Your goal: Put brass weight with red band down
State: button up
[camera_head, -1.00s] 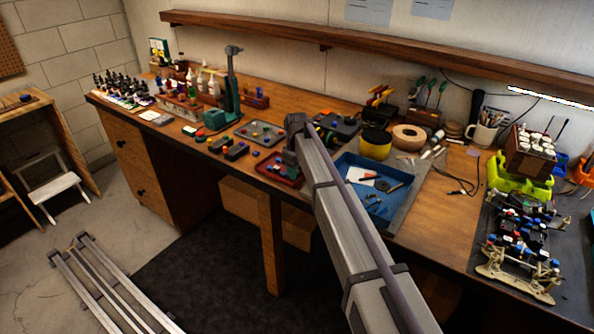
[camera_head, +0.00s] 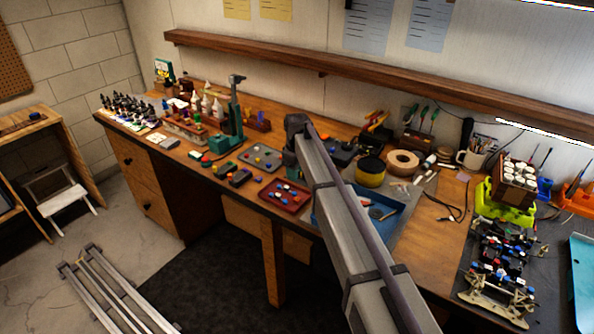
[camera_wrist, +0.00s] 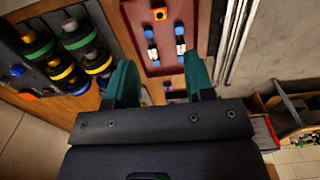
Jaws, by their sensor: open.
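My gripper (camera_wrist: 160,90) is open in the wrist view, its two teal fingers apart with nothing seen held between them. Beyond the fingertips is a red tray (camera_wrist: 140,50) with small blue, white and orange parts. At the left of the wrist view, several banded cylinders stand on a dark grey tray (camera_wrist: 40,78). I cannot tell which thing is the brass weight with red band. The gripper's fingers are not distinguishable in the head view.
In the head view, the red tray (camera_head: 286,208) lies at the bench's front edge, beside the blue tray (camera_head: 390,228). The grey tray (camera_head: 260,170) lies behind it. A green press (camera_head: 235,115) stands to the left. A long shelf (camera_head: 370,78) runs above the bench.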

jog(key=s+d+m, duration=0.4)
jog(key=s+d, duration=0.3)
jog(key=s, duration=0.5)
jog(key=s+d+m, duration=0.4)
jog(key=s+d, duration=0.4)
jog(key=s, duration=0.3)
jog(key=s+d+m, duration=0.4)
jog(key=s+d, duration=0.4)
jog(key=s, duration=0.4)
jog(key=shift+s+d+f+b, duration=0.25)
jog(key=shift+s+b, duration=0.1)
jog(key=shift+b, duration=0.1)
